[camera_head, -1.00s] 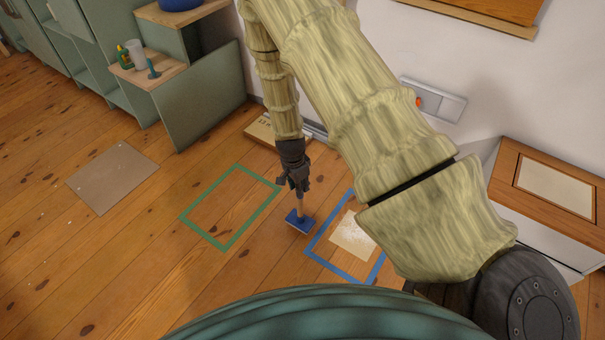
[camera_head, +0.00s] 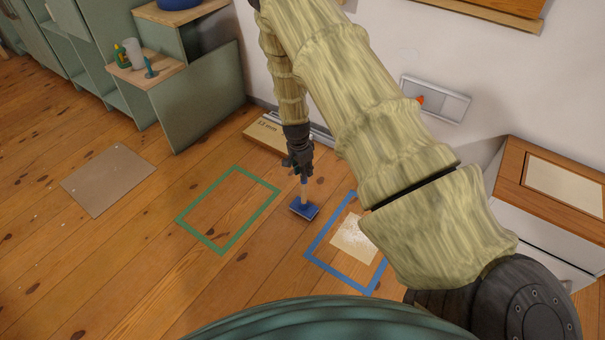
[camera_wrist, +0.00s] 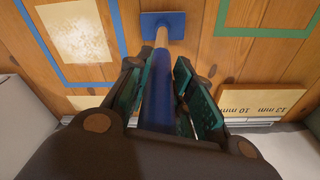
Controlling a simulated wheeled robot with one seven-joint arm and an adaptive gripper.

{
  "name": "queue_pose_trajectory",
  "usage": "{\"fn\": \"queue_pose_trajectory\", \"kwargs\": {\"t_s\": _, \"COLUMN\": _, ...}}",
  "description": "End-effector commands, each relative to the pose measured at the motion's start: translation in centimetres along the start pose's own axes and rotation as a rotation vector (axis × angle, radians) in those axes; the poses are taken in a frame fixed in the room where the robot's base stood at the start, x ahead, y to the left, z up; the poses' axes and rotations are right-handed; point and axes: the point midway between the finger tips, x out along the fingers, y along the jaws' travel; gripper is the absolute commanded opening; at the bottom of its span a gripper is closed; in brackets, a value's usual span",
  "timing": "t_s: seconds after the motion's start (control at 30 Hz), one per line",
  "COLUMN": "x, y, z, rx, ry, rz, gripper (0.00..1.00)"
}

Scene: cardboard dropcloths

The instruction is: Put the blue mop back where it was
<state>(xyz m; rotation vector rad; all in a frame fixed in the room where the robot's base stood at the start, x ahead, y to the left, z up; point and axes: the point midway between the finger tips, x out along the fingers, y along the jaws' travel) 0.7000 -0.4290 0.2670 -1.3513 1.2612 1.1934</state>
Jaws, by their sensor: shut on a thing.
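The blue mop has a flat blue head (camera_head: 304,209) and a pale lower handle with a blue upper grip. It also shows in the wrist view (camera_wrist: 163,22). My gripper (camera_head: 299,165) is shut on the mop's handle, with its green finger pads on either side of the blue grip in the wrist view (camera_wrist: 160,100). The mop is roughly upright, its head low between the green-taped rectangle (camera_head: 210,244) and the blue-taped rectangle (camera_head: 338,271). I cannot tell whether the head touches the floor.
A pale speckled patch (camera_head: 352,240) lies inside the blue tape. A cardboard sheet (camera_head: 108,181) lies on the floor at left. A flat marked box (camera_head: 265,135) lies by the wall. Green shelving (camera_head: 200,98) stands left, a wood-topped white cabinet (camera_head: 545,222) right.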

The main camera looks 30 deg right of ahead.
Motion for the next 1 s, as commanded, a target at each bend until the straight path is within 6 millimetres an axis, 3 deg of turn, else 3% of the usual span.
{"fn": "queue_pose_trajectory", "kwargs": {"t_s": 0.4, "x": 0.6, "y": -0.1, "z": 0.1, "rx": 0.000, "ry": 0.000, "rz": -0.002, "gripper": 0.00}}
{"fn": "queue_pose_trajectory", "kwargs": {"t_s": 0.43, "x": 0.6, "y": -0.1, "z": 0.1, "rx": 0.000, "ry": 0.000, "rz": -0.002, "gripper": 0.26}}
{"fn": "queue_pose_trajectory", "kwargs": {"t_s": 0.53, "x": 0.6, "y": -0.1, "z": 0.1, "rx": 0.000, "ry": 0.000, "rz": -0.002, "gripper": 0.44}}
{"fn": "queue_pose_trajectory", "kwargs": {"t_s": 0.87, "x": 0.5, "y": -0.1, "z": 0.1, "rx": 0.000, "ry": 0.000, "rz": -0.002, "gripper": 0.44}}
{"fn": "queue_pose_trajectory", "kwargs": {"t_s": 1.0, "x": -0.6, "y": -0.1, "z": 0.1, "rx": 0.000, "ry": 0.000, "rz": -0.002, "gripper": 0.44}}
